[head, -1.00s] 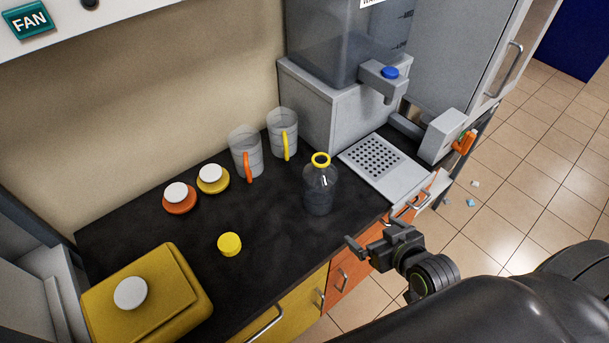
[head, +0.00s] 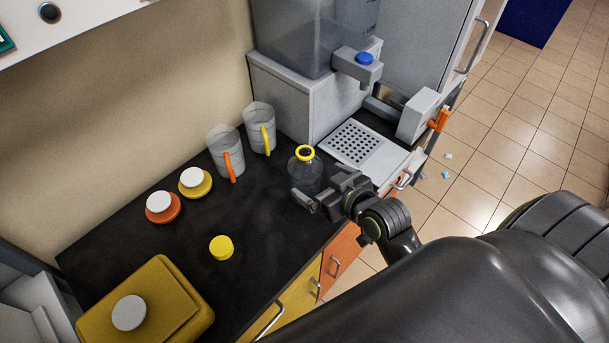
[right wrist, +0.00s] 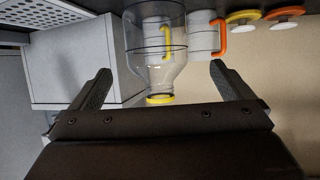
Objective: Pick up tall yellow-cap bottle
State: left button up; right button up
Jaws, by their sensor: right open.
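A clear bottle (head: 305,172) with a yellow ring at its open neck stands upright on the dark bench. A separate yellow cap (head: 222,247) lies on the bench to its left. My right gripper (head: 322,196) is open at the bottle, in front of its lower body in the head view. In the right wrist view the bottle (right wrist: 157,60) appears between the two spread fingers (right wrist: 160,88), with its yellow neck near the palm. I cannot tell whether a finger touches it. My left gripper is not in view.
Two clear jugs, one orange-handled (head: 226,152) and one yellow-handled (head: 260,127), stand behind the bottle. A perforated drip tray (head: 384,164) lies to its right under a tap (head: 357,66). A yellow box (head: 165,305) and two round white-knobbed lids are at left.

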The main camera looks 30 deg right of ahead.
aim_at(314, 176)
jog(key=shift+x, duration=1.5)
jog(key=shift+w+f+p, duration=0.15)
jog(key=shift+w+p, duration=0.35)
jog(key=shift+p, duration=0.05)
jog(key=p+x, duration=0.1)
jog(key=x, duration=0.2)
jog(key=shift+d, duration=0.2)
jog(key=shift+w+a+f, duration=0.1)
jog(key=shift+w+f, duration=0.25)
jog(key=shift+w, duration=0.1)
jog(key=c, duration=1.2)
jog(key=shift+c, duration=0.2)
jog(key=shift+r, duration=0.1)
